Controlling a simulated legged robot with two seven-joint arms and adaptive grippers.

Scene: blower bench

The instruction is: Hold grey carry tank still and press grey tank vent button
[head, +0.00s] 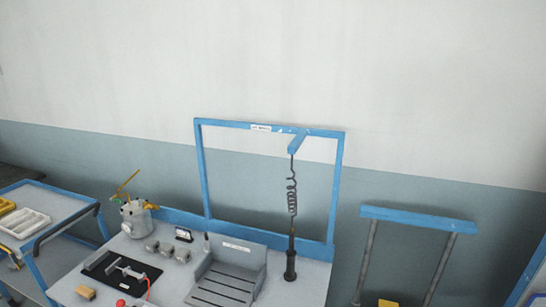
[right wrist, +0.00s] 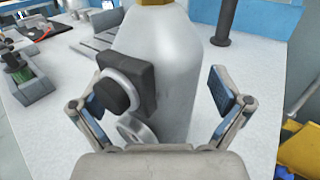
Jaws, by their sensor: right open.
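In the right wrist view a large pale grey tank (right wrist: 180,65) stands upright on the white bench, its brass-coloured top cut off by the upper edge. A black square block with a round black knob (right wrist: 118,88) sticks out from its left side, and a grey round disc (right wrist: 136,130) sits below. I cannot tell which part is the vent button. My right gripper (right wrist: 161,92) is open, with one finger on each side of the tank. The left finger is close to the knob; contact cannot be made out. My left gripper is in neither view.
A grey slotted rack (head: 229,280) stands on the bench, with a black cylinder (head: 290,264) under a coiled cord to its right. A small grey pot (head: 138,222) with yellow parts is at the back left. A blue frame (head: 200,180) rises behind. A blue trolley (head: 62,196) stands left.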

